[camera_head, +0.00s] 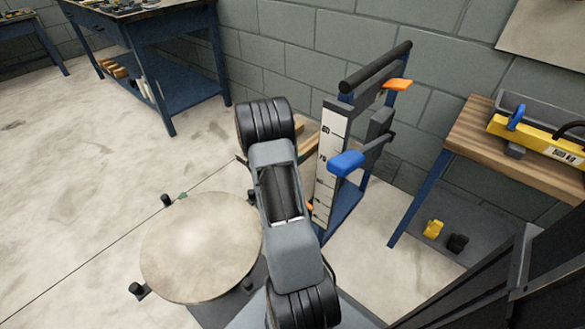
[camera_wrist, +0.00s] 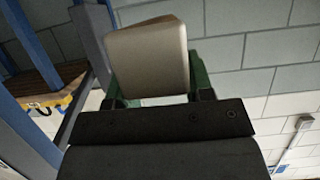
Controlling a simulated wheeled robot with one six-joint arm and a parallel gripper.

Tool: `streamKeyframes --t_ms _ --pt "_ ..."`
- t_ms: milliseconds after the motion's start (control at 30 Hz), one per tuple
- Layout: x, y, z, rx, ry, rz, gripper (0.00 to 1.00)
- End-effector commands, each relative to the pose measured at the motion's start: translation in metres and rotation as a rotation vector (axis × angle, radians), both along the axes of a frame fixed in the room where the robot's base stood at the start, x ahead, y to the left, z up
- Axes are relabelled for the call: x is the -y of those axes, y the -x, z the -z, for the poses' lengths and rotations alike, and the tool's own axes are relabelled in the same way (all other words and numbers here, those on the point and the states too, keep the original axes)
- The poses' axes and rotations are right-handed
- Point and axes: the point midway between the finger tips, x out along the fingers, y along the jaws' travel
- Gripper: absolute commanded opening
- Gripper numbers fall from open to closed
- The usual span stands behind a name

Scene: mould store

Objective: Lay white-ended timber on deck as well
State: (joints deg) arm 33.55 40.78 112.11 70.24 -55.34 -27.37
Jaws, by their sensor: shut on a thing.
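My gripper (camera_wrist: 155,93) has green fingers and is shut on a block-like timber (camera_wrist: 148,60). Its broad pale, off-white face is towards the wrist camera, and a brown wood edge shows along its top. In the head view my arm hides the gripper. Light wood (camera_head: 307,133) shows just behind my arm, beside the scale; I cannot tell whether it is the held timber or another piece. A blue frame (camera_head: 345,212) with a white numbered scale (camera_head: 325,165) stands right of my arm. I cannot make out which surface is the deck.
A round pale top (camera_head: 200,245) with black knobs around it is left of my arm. A wood-topped bench (camera_head: 470,140) with a yellow level (camera_head: 545,140) stands right. A blue workbench (camera_head: 180,75) is at the back left. Open floor (camera_head: 70,190) lies left.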

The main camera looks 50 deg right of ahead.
Motion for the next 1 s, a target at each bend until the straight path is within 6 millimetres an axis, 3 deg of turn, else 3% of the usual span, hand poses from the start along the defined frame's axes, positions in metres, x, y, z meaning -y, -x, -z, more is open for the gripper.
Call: streamKeyframes --t_ms 33,200,567,800,1000 --pt "0.005 -0.004 0.015 -0.003 -0.001 0.001 0.14" --pt "0.017 -0.017 0.033 -0.001 0.000 0.002 0.14" --pt "0.025 -0.026 0.046 0.000 0.001 0.001 0.14" --pt "0.027 -0.028 0.079 -0.002 0.000 0.000 0.14" --pt "0.027 -0.029 0.079 0.000 0.001 0.000 0.14"
